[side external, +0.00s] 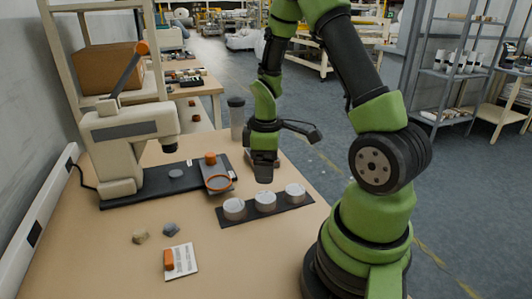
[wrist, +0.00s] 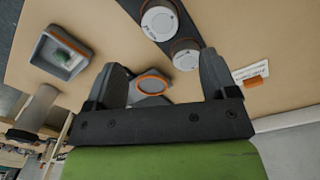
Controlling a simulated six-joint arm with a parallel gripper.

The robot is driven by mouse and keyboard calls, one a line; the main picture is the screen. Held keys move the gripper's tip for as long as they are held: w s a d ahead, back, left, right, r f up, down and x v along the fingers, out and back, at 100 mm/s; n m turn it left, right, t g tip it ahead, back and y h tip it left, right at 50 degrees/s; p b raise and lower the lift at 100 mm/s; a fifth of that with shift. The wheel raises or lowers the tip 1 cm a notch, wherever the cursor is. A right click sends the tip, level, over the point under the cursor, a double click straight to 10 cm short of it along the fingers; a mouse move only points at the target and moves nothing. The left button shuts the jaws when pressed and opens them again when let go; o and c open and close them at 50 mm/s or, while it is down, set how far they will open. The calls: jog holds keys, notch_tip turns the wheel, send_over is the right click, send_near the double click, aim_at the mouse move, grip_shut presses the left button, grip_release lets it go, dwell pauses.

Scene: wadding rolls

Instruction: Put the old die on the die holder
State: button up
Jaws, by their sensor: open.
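My gripper (side external: 264,172) is open and empty, hovering behind the row of white cylinders. In the wrist view, its fingers (wrist: 160,62) frame a grey plate with an orange ring (wrist: 154,76). That ring (side external: 218,183) lies right of the press base in the side view. Three pale cylinders (side external: 265,200) stand on a dark strip (side external: 290,208); two show labelled tops in the wrist view (wrist: 160,20). A grey disc (side external: 176,173) sits on the press's dark base. I cannot tell which piece is the old die or which part is the die holder.
A beige press (side external: 115,140) stands at the left. A card with an orange block (side external: 181,261) and two small lumps (side external: 140,237) lie in front. The near table is mostly clear.

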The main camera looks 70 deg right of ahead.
jog(key=a+r+m+t, duration=0.35)
jog(key=a+r, duration=0.45)
jog(key=r, duration=0.6)
jog(key=s+a+r+m+t+y, duration=0.2)
jog(key=s+a+r+m+t, duration=0.1)
jog(key=s+a+r, duration=0.3)
jog(key=s+a+m, duration=0.1)
jog(key=s+a, duration=0.1)
jog(key=shift+a+r, duration=0.3)
jog(key=shift+r, duration=0.05)
